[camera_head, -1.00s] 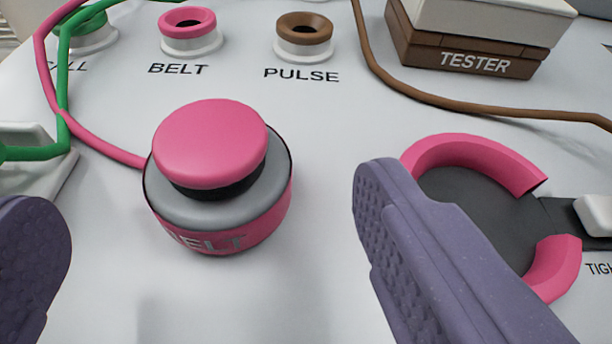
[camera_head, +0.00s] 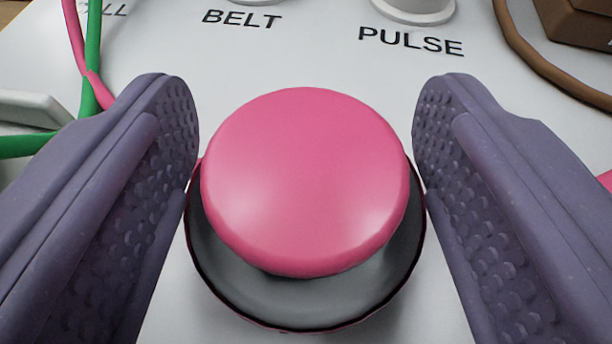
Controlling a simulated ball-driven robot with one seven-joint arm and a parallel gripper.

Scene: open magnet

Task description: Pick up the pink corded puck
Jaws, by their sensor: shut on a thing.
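The pink corded puck (camera_head: 305,180) stands upright on the white panel, in the middle of the view. It has a wide, glossy pink knob on a grey top (camera_head: 300,292) with a dark rim. My gripper (camera_head: 306,150) has its two purple textured fingers on either side of the puck, left and right, closed against its sides. The fingers and the knob hide the puck's lower body and its lettering. Its pink cord (camera_head: 75,40) shows at the upper left, crossing a green cord.
The white panel (camera_head: 290,60) carries the labels BELT and PULSE behind the puck, with the white base of the PULSE socket (camera_head: 415,8) above its label. A green cord (camera_head: 93,50) runs at the left. A brown cord (camera_head: 540,65) and a brown block (camera_head: 580,22) are at the upper right.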

